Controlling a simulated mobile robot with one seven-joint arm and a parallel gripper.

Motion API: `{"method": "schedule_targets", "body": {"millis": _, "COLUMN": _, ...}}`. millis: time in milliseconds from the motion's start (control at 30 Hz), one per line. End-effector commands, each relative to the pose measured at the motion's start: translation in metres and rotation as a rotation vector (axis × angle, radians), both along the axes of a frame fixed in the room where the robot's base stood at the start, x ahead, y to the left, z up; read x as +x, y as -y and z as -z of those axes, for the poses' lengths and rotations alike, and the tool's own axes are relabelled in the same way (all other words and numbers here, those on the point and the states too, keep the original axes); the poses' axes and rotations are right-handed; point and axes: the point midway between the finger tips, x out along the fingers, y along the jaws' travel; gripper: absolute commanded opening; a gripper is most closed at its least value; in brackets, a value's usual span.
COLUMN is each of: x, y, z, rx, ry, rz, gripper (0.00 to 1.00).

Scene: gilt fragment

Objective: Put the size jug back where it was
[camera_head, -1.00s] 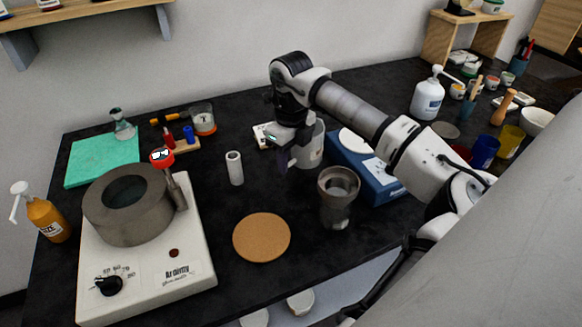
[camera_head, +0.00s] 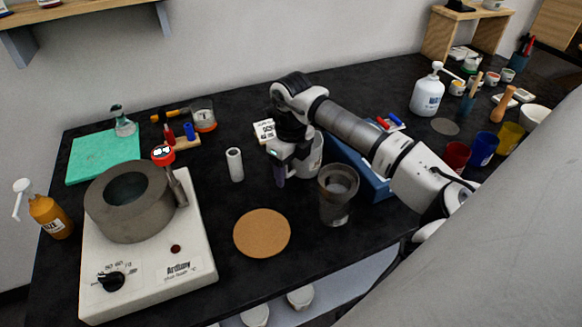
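A pale grey jug-like vessel (camera_head: 313,158) stands on the dark bench behind and right of my gripper (camera_head: 280,172), partly hidden by it; I take it as the size jug, but no label shows. My gripper is low at the vessel's left side. I cannot tell whether the fingers touch it or grip a handle. A round cork mat (camera_head: 262,234) lies bare in front. A dark metal cup (camera_head: 338,197) stands upright right of the mat. An orange pump bottle (camera_head: 48,212) with a partly readable size label stands at the far left.
A hotplate (camera_head: 180,290) with a grey ring pot (camera_head: 130,225) fills the left front. A white tube (camera_head: 235,165) stands left of my gripper. A blue box (camera_head: 372,184) lies under my arm. A small white labelled block (camera_head: 264,130) is behind. Coloured cups (camera_head: 483,150) stand right.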

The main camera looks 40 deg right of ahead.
Motion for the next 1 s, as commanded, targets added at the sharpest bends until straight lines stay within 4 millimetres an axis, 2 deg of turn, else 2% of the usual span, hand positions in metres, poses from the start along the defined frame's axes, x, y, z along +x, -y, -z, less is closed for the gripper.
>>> {"method": "schedule_targets", "body": {"millis": 367, "x": 0.000, "y": 0.000, "z": -0.007, "rx": -0.002, "ry": 0.001, "rz": 0.000, "gripper": 0.63}}
{"method": "schedule_targets", "body": {"millis": 467, "x": 0.000, "y": 0.001, "z": -0.022, "rx": -0.004, "ry": 0.001, "rz": 0.001, "gripper": 0.63}}
{"method": "schedule_targets", "body": {"millis": 800, "x": 0.001, "y": 0.001, "z": -0.094, "rx": -0.004, "ry": 0.001, "rz": 0.002, "gripper": 0.63}}
{"method": "schedule_targets", "body": {"millis": 1000, "x": 0.000, "y": 0.001, "z": -0.118, "rx": -0.001, "ry": 0.000, "rz": 0.000, "gripper": 0.63}}
